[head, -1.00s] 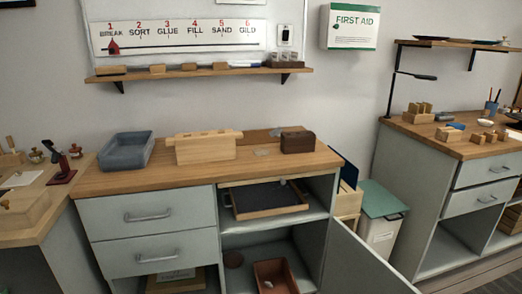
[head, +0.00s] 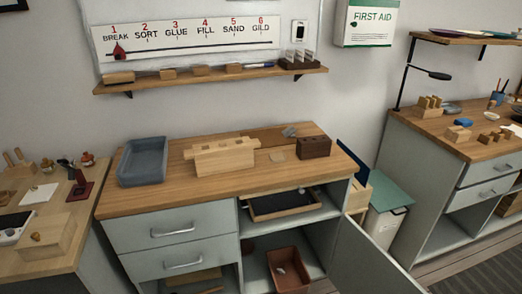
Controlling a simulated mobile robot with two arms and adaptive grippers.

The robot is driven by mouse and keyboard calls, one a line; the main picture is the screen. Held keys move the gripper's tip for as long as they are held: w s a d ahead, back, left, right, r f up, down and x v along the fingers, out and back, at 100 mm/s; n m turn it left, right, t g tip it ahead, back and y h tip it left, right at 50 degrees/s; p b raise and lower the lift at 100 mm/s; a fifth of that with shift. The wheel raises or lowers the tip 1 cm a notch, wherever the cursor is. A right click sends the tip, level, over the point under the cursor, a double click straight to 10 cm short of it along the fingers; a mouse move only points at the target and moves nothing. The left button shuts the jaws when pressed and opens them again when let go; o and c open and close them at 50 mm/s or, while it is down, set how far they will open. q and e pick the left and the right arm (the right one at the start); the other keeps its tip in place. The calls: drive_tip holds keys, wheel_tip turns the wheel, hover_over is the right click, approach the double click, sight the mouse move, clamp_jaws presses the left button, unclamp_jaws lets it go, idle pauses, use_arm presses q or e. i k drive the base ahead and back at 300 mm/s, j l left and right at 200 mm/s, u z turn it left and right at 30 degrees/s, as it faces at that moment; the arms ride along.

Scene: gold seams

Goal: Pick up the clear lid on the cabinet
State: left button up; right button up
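The cabinet (head: 210,189) has a wooden top and grey drawers and stands in the middle of the head view. On its top, a small, flat, see-through piece (head: 278,156) lies between the light wooden block box (head: 224,158) and the dark brown box (head: 314,147). A small greyish, partly clear piece (head: 289,131) is just behind it, near the back edge. Either could be the clear lid; they are too small to tell. Neither of my grippers is in view.
A blue-grey tray (head: 143,161) stands at the cabinet top's left end. Below, the cabinet door (head: 368,262) hangs open at the right, showing a dark-lined tray (head: 281,206) and a reddish bin (head: 288,270). The front strip of the cabinet top is clear.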

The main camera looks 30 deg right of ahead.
sight(276, 157)
drive_tip(key=i+j+z, duration=0.75)
drive_tip(key=i+j, duration=0.15)
